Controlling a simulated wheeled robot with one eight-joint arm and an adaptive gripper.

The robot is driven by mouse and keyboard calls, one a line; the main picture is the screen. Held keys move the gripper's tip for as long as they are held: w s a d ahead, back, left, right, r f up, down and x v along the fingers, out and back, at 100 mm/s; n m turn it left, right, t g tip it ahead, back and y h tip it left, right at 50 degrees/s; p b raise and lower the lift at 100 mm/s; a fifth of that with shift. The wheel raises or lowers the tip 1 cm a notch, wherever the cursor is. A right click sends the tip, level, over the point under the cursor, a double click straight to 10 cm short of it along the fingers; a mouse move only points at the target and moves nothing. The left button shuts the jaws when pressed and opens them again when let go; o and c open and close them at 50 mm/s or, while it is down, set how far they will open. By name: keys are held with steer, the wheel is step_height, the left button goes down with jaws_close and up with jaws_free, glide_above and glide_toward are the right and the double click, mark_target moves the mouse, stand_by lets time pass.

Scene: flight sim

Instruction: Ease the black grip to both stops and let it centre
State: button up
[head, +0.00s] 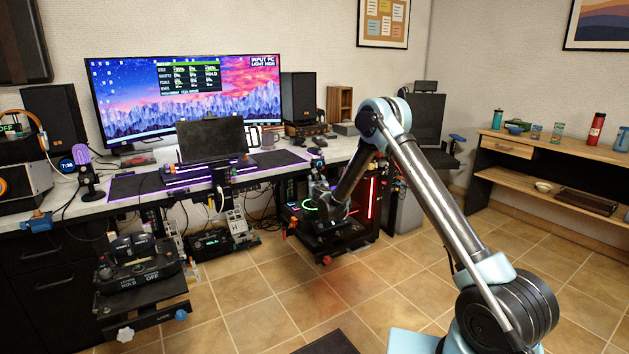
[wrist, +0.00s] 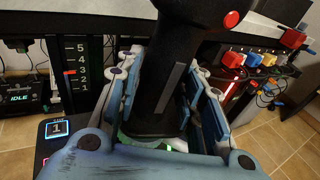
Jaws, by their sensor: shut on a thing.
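The black grip (wrist: 178,65) is a thick upright stick with a red button (wrist: 232,19) near its top, seen large in the wrist view. It leans slightly to the right there. My gripper (wrist: 165,98) has its blue-grey fingers on either side of the grip's lower part and is shut on it. In the head view, my gripper (head: 328,203) is low at the front of the desk, above a dark unit (head: 325,241) with a red light strip. The grip is mostly hidden by my arm there.
A slotted scale (wrist: 82,75) numbered up to 5 stands left of the grip. Coloured knobs (wrist: 262,60) lie to the right. A throttle-like panel (head: 138,275) stands at front left. The monitor (head: 190,100) is on the desk. Tiled floor (head: 270,290) is open in front.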

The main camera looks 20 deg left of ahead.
steer(key=shift+w+d+f+n+g+y, duration=0.1)
steer(key=shift+d+n+g+y, duration=0.1)
steer(key=shift+n+y, duration=0.3)
steer(key=shift+w+d+n+g+y, duration=0.1)
steer(key=shift+n+g+y, duration=0.15)
steer(key=shift+y, duration=0.35)
steer(key=shift+n+y, duration=0.35)
steer(key=shift+y, duration=0.05)
steer(key=o, duration=1.1)
steer(key=shift+a, duration=0.1)
steer(key=shift+s, duration=0.1)
steer(key=v, duration=0.9)
steer(key=shift+r, duration=0.2)
